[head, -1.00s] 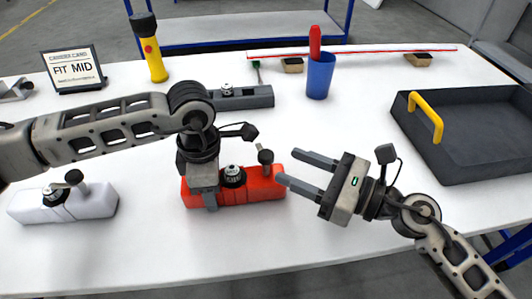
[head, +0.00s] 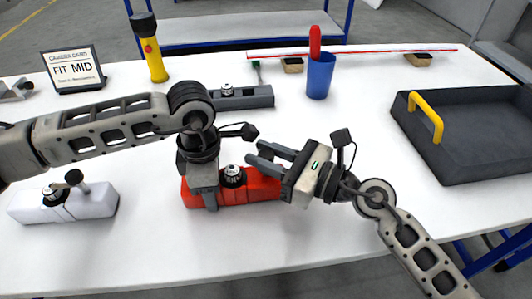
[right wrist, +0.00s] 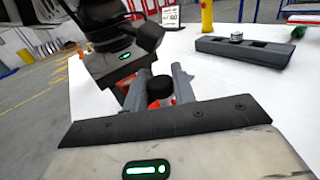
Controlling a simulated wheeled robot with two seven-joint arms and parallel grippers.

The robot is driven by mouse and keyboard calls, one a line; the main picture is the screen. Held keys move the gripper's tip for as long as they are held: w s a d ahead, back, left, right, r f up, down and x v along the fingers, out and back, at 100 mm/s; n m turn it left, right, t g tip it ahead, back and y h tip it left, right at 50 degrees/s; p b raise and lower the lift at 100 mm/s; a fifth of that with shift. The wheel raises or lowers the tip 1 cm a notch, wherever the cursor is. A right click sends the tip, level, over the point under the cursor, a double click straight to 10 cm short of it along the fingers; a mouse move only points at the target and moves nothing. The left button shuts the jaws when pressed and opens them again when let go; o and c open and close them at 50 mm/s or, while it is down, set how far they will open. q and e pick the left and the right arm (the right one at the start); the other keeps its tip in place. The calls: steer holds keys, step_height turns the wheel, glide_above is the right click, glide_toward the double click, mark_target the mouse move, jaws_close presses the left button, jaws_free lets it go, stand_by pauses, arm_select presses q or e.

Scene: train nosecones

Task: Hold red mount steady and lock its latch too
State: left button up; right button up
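The red mount (head: 262,192) lies on the white table in the head view, with a dial (head: 233,176) on top. My left gripper (head: 206,198) points down over its left end, a finger against its front face; it appears clamped there, the far finger hidden. My right gripper (head: 256,154) is open at the mount's right end, above its top. In the right wrist view the latch's black knob (right wrist: 160,88) shows between the right fingers, with a gap beside it; in the head view these fingers hide the knob.
A white mount (head: 65,204) lies at the left and a grey mount (head: 245,97) behind. A yellow flashlight (head: 153,55), a "FIT MID" card (head: 73,69) and a blue cup (head: 320,75) stand farther back. A dark tray (head: 470,165) is at the right. The front table strip is clear.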

steer(key=shift+n+g, duration=0.3)
steer(key=shift+g, duration=0.1)
steer(key=n+g+y, duration=0.1)
steer(key=n+g, duration=0.1)
steer(key=shift+w+g+y, duration=0.1)
steer(key=shift+g+y, duration=0.3)
steer(key=n+g, duration=0.2)
steer(key=g, duration=0.1)
steer(key=n+g, duration=0.2)
steer(key=g, duration=0.2)
steer(key=shift+n+y, duration=0.3)
steer(key=shift+y, duration=0.1)
steer(key=n+g+h, duration=0.1)
steer(key=n+g, duration=0.1)
steer(key=g, duration=0.1)
steer(key=n+g+h, duration=0.1)
steer(key=n+g, duration=0.1)
steer(key=g, duration=0.1)
steer(key=shift+g, duration=0.4)
steer(key=shift+n+g+h, duration=1.3)
steer(key=shift+n+g, duration=0.4)
steer(key=shift+g, duration=0.5)
steer(key=o, duration=1)
